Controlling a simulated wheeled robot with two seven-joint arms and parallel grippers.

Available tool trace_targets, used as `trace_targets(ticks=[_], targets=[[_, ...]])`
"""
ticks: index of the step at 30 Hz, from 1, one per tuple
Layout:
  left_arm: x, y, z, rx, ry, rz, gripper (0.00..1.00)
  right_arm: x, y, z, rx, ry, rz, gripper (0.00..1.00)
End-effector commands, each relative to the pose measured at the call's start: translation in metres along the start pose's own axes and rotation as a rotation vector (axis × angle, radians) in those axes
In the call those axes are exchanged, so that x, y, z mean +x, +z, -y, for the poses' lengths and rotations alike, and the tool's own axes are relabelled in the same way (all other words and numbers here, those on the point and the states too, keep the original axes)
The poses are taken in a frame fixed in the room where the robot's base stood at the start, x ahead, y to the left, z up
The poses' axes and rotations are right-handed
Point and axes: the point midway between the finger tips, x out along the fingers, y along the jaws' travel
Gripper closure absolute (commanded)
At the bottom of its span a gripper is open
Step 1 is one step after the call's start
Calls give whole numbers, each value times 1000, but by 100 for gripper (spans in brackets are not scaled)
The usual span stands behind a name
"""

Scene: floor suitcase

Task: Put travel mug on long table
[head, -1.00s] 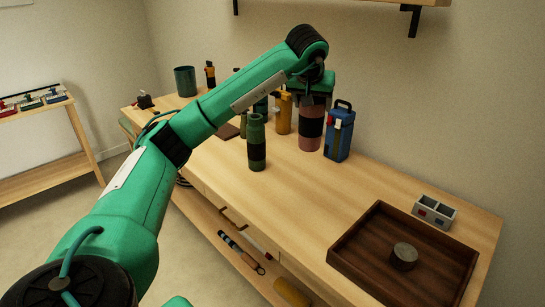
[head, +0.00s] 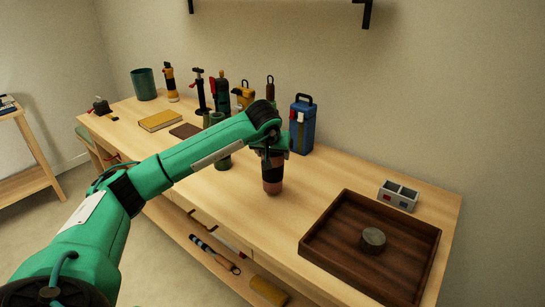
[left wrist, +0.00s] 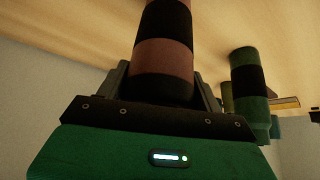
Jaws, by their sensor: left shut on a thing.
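The pinkish-brown travel mug with dark bands (head: 272,184) is upright in my left gripper (head: 272,160), over the middle of the long wooden table (head: 302,187). I cannot tell whether its base touches the table. My left gripper is shut on the mug from above and hides its top. In the left wrist view the mug (left wrist: 165,55) sits between the fingers of the gripper (left wrist: 162,88). A green bottle with a black band (head: 222,158) stands nearby to the left, partly hidden by my arm; it also shows in the left wrist view (left wrist: 249,70). My right gripper is not in view.
A blue box-like flask (head: 302,128) stands behind the mug. A dark wooden tray (head: 320,240) holding a round grey piece (head: 372,239) and a small grey divided holder (head: 398,195) lie right. Several bottles, a yellow book (head: 160,120) and a green pot (head: 144,84) stand left.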

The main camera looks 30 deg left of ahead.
Motion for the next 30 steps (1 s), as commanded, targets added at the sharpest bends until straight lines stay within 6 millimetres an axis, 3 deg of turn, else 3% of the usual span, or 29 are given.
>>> trace_targets(ticks=[3, 13, 14, 17, 26, 30], targets=[[11, 7, 0, 0, 0, 1, 77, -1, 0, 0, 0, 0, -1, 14], [13, 9, 0, 0, 0, -1, 77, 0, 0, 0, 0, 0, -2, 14], [14, 9, 0, 0, 0, 0, 31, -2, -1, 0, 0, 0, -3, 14], [13, 9, 0, 0, 0, 1, 11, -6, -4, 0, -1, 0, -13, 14], [12, 8, 0, 0, 1, 1, 11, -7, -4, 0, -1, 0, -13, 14], [2, 6, 0, 1, 2, -3, 11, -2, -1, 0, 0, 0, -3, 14]])
